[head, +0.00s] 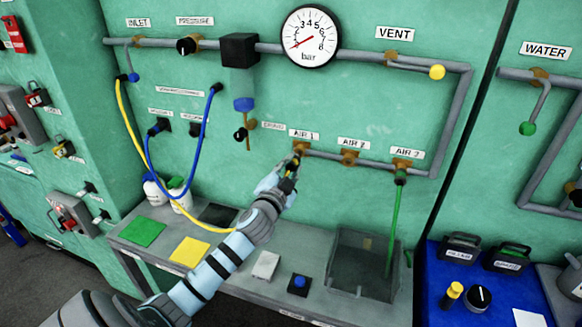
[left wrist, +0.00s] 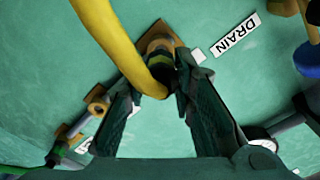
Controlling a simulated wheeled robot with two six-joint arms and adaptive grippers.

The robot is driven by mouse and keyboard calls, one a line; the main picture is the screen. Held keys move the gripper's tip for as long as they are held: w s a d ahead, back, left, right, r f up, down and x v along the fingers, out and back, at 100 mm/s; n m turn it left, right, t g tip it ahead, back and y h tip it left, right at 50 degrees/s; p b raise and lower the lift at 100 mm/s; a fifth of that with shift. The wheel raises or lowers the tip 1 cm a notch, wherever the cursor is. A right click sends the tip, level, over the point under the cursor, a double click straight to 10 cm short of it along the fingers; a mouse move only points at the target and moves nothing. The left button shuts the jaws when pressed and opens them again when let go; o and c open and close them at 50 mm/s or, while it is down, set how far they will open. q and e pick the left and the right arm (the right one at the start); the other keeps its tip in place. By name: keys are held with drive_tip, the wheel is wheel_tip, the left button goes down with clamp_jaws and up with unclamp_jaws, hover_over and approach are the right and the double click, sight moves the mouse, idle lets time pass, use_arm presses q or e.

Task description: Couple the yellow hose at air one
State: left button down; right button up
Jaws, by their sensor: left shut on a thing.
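My left gripper (head: 290,172) is at the brass outlet (head: 301,148) under the label AIR 1 (head: 304,134). It is shut on the end of the yellow hose (head: 126,112). In the left wrist view the yellow hose (left wrist: 108,32) bends down to a dark coupling end (left wrist: 160,72) between the fingertips, right against the brass outlet (left wrist: 158,42). I cannot tell whether the coupling is seated. The hose's other end is at the wall at upper left; its lower part passes behind my arm. My right gripper is not in view.
The AIR 2 outlet (head: 349,157) is bare. A green hose (head: 393,228) hangs from the AIR 3 outlet (head: 402,165) into a clear bin (head: 345,290). A blue hose (head: 207,118) loops at left. A drain valve (head: 241,133) sits left of AIR 1. The grey bench lies below.

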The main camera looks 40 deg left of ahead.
sight(295, 160)
use_arm(q)
drive_tip(key=shift+x, duration=1.55)
drive_tip(key=shift+w+r, duration=0.1)
drive_tip(key=shift+r, duration=0.05)
drive_tip(key=c, duration=1.6)
unclamp_jaws()
drive_tip(key=o, duration=0.3)
drive_tip(key=shift+w, duration=0.15)
drive_tip(key=shift+s, duration=0.2)
drive_tip(key=v, duration=1.1)
drive_tip(key=shift+s+d, duration=0.15)
drive_tip(key=shift+s, duration=0.2)
drive_tip(key=shift+w+f, duration=0.1)
drive_tip(key=shift+f, duration=0.1)
